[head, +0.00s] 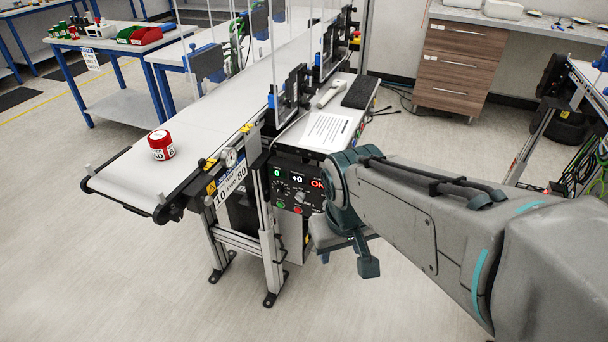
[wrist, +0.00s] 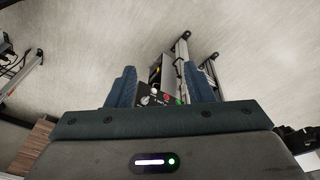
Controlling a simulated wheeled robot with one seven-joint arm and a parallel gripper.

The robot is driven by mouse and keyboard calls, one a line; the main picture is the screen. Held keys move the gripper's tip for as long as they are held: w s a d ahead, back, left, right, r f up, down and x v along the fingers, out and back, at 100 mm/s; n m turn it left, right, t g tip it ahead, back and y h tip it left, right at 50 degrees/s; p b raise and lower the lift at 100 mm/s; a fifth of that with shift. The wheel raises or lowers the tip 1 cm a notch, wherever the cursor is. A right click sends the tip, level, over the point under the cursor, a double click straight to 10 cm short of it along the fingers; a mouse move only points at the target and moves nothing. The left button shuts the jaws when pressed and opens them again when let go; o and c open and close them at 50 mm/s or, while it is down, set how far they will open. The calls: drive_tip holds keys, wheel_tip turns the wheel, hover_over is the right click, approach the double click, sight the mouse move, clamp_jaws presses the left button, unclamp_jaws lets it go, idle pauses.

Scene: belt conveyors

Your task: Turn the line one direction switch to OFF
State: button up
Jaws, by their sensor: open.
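The control panel (head: 291,187) is a dark box with small lit displays, knobs and coloured buttons, fixed to the side of the conveyor below its control shelf. The small knobs on it are too small to tell which is the direction switch or how it is set. My gripper (head: 347,257) is at the right of the panel in the head view, partly covered by my arm, and apart from the panel. In the wrist view my gripper (wrist: 161,87) is open and empty, with the panel (wrist: 160,98) showing beyond and between its fingers.
The conveyor belt (head: 215,100) carries a red and white jar (head: 161,145) near its front end. A shelf (head: 318,128) above the panel holds a printed sheet, a white handheld item and a black pad. Conveyor legs (head: 271,255) stand below. The floor in front is clear.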

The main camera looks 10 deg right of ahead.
drive_tip(key=w+d+f+n+g+h+b, duration=0.25)
drive_tip(key=w+d+f+n+h, duration=0.2)
drive_tip(key=f, duration=0.25)
drive_tip(key=n+t+h+b, duration=0.5)
drive_tip(key=n+t, duration=1)
drive_tip(key=n, duration=0.9)
approach(298, 199)
drive_tip(key=shift+h, duration=0.25)
drive_tip(key=p+x, duration=0.1)
drive_tip(key=x, duration=0.8)
drive_tip(key=shift+w+f, duration=0.2)
drive_tip(key=c, duration=1)
